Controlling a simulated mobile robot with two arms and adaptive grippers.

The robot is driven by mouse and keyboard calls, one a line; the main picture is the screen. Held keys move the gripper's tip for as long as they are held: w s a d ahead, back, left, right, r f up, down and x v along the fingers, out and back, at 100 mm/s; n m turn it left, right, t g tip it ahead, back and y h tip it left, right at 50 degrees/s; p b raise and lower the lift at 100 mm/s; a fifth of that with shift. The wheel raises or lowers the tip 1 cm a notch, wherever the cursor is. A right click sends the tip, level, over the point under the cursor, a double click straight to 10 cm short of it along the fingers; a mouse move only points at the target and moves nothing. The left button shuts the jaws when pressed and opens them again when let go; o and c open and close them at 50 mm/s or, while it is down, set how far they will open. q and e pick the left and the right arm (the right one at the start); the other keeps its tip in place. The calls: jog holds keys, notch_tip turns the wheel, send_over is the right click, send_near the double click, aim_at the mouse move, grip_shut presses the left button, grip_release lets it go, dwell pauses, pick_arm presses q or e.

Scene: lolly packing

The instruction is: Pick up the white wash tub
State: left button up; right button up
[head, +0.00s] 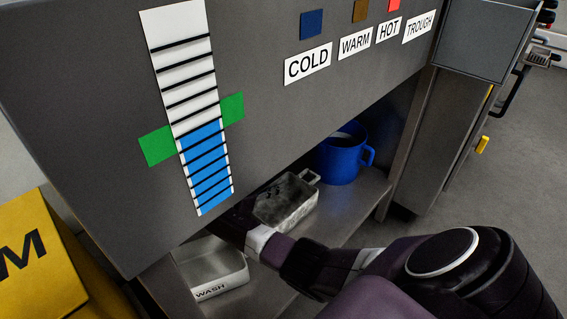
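The wash tub (222,284) is a pale, shallow tub with a black WASH label on its front. It sits on the lower shelf under the big grey panel, and its back part is hidden by the panel. My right arm reaches in from the right across the shelf. My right gripper (238,222) is dark and in shadow just behind the tub's right side, partly covered by the panel edge. I cannot tell whether its fingers are open or touch anything. My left gripper is not in view.
A speckled grey tub (297,217) with a handle stands just right of my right gripper. A blue jug (340,164) stands further back on the shelf (352,205). The grey panel (90,130) overhangs the shelf. A yellow box (38,262) is at the left.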

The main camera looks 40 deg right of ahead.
jog(key=shift+d, duration=0.2)
jog(key=shift+c, duration=0.4)
grip_shut()
